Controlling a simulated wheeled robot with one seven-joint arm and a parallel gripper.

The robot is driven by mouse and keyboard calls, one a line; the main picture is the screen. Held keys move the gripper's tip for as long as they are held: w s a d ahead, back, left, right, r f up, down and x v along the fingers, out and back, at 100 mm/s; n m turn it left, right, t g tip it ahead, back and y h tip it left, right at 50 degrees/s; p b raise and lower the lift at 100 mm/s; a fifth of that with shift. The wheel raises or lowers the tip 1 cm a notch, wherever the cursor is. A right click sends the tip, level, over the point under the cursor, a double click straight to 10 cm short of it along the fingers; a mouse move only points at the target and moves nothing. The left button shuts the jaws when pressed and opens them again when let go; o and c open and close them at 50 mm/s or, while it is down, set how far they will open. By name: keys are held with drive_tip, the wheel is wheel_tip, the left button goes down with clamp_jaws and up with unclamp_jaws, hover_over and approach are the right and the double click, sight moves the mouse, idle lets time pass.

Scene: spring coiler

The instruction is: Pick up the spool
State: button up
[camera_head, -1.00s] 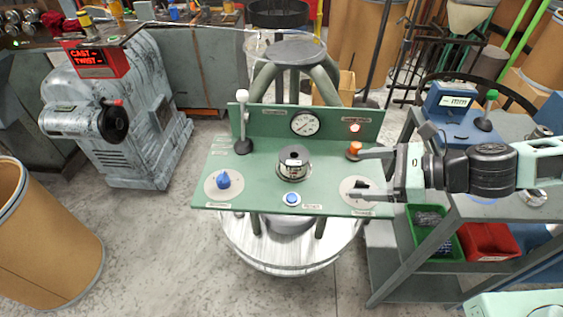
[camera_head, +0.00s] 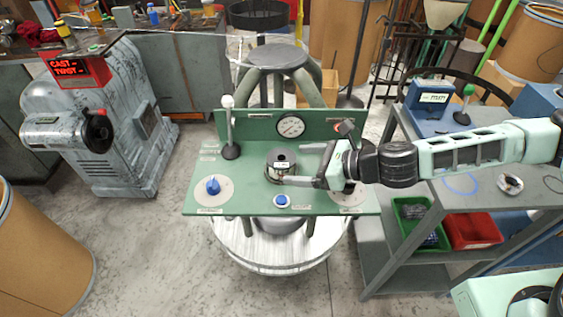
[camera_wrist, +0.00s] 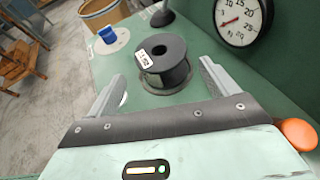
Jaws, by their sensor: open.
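The spool (camera_head: 280,160) is a short black cylinder with a white label and a hole in its top. It stands upright on the green panel (camera_head: 245,185), near the panel's middle. My gripper (camera_head: 300,164) reaches in from the right and is open, its fingers pointing left toward the spool. In the wrist view the spool (camera_wrist: 163,64) stands ahead between the lines of the two finger tips (camera_wrist: 162,82), mostly beyond them. I see no clear contact between fingers and spool. Part of the panel's right side is hidden behind my gripper.
A pressure gauge (camera_head: 290,126) stands on the panel's back plate. A white-knobbed lever (camera_head: 229,130) is left of the spool, a blue knob (camera_head: 212,186) is at front left, and a blue button (camera_head: 282,201) is in front. An orange knob (camera_wrist: 298,134) is close beside my gripper.

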sight(294, 164)
drive_tip(key=x, duration=0.2)
drive_tip(key=p+x, duration=0.1)
drive_tip(key=x, duration=0.2)
drive_tip(key=shift+w+d+f, duration=0.1)
drive_tip(key=shift+f, duration=0.15)
drive_tip(key=shift+c, duration=0.4)
drive_tip(key=c, duration=1.1)
drive_tip(key=shift+o, duration=0.2)
